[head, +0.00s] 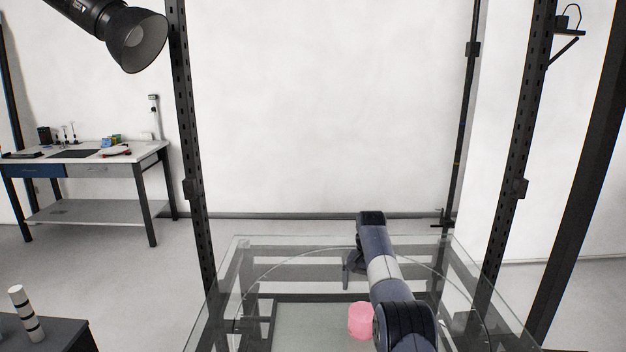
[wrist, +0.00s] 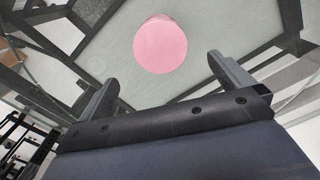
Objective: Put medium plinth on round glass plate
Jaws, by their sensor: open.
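A pink cylinder (head: 360,321), which looks like the medium plinth, stands upright beside my arm, seen within the outline of the round glass plate (head: 268,275). In the wrist view the pink plinth (wrist: 160,47) shows its round top beyond the fingers, with a gap around it. My gripper (head: 352,272) is open and empty over the glass, farther back than the plinth. Its two spread fingers show in the wrist view (wrist: 163,88). My arm covers the right part of the plate, and the plinth's base is partly hard to see.
The glass table (head: 240,250) is framed by dark perforated posts (head: 190,150). A black lamp (head: 130,38) hangs at upper left. A workbench (head: 90,155) with small items stands at far left. A black-and-white striped cylinder (head: 26,313) stands on a dark surface at lower left.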

